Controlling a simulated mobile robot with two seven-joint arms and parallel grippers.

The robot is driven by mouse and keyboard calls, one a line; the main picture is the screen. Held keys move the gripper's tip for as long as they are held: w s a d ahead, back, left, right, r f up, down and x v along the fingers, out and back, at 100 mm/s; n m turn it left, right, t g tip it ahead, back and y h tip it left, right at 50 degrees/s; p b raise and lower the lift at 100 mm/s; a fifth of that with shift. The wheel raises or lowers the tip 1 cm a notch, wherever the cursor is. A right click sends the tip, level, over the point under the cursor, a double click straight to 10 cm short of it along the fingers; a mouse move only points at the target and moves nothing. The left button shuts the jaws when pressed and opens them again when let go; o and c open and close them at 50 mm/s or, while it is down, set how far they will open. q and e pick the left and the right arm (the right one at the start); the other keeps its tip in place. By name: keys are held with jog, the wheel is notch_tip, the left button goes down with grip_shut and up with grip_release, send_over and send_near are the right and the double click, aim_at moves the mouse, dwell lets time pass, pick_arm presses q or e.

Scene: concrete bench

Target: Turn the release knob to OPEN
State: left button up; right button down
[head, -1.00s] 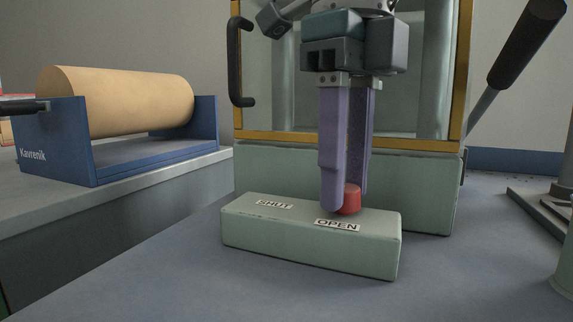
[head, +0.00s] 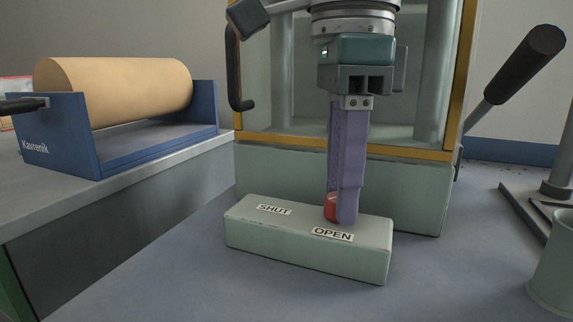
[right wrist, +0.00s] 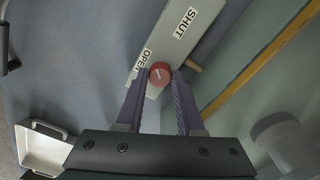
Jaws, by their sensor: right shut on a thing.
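The red release knob (head: 331,208) sits on top of a pale green block (head: 300,250) with a SHUT label (head: 275,210) and an OPEN label (head: 333,234). My right gripper (head: 343,212) points down from above and is shut on the knob; its purple fingers partly hide it in the head view. In the right wrist view the knob (right wrist: 160,73) lies between the fingertips, beside the OPEN label (right wrist: 143,59). A short white mark on its top seems to point toward OPEN, though it is small. My left gripper is not in view.
Behind the block stands a cabinet with a yellow-framed window (head: 290,139) and a black handle (head: 236,75). A black-gripped lever (head: 525,62) rises at right, above a pale green cup (head: 553,262). A brown roll in a blue holder (head: 60,145) stands left. The bench front is clear.

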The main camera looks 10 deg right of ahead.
jog(key=n+p, duration=0.1)
jog(key=n, duration=0.3)
jog(key=shift+n, duration=2.1)
jog(key=c, duration=0.5)
grip_release()
jog(key=shift+c, duration=0.2)
notch_tip(320, 180, up, 10)
jog(key=p, duration=0.8)
